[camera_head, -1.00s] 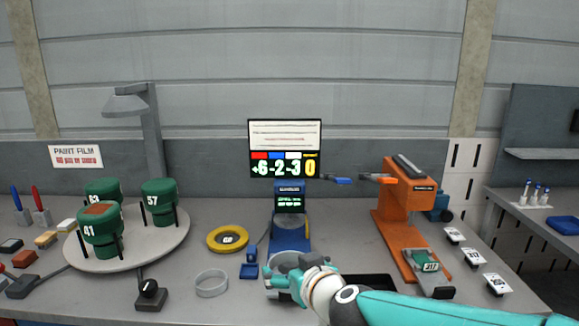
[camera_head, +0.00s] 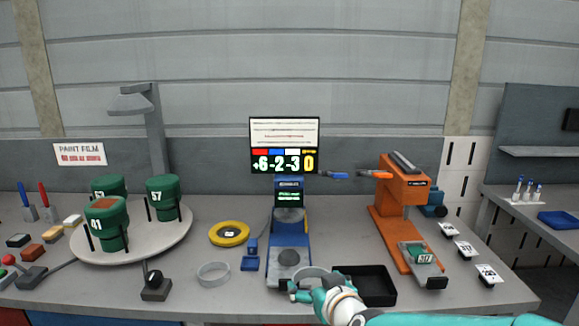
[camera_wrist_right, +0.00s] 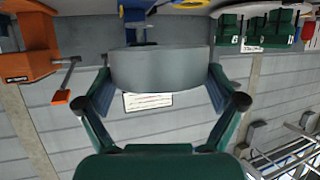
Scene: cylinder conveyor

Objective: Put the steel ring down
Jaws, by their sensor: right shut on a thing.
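My right gripper (camera_head: 306,290) is shut on a grey steel ring (camera_head: 318,273), held in front of the blue instrument stand and beside the black tray. In the right wrist view the steel ring (camera_wrist_right: 160,68) fills the space between the two green fingers, its wall facing the camera. The gripper partly hides the ring in the head view, and I cannot tell whether the ring touches anything below. My left gripper is not in view.
A pale ring (camera_head: 213,273) and a yellow ring (camera_head: 229,233) lie on the bench. The black tray (camera_head: 375,272) looks empty. A blue stand (camera_head: 288,230) is at the middle and an orange press (camera_head: 405,205) at the right. A turntable (camera_head: 150,240) with green cylinders is at the left.

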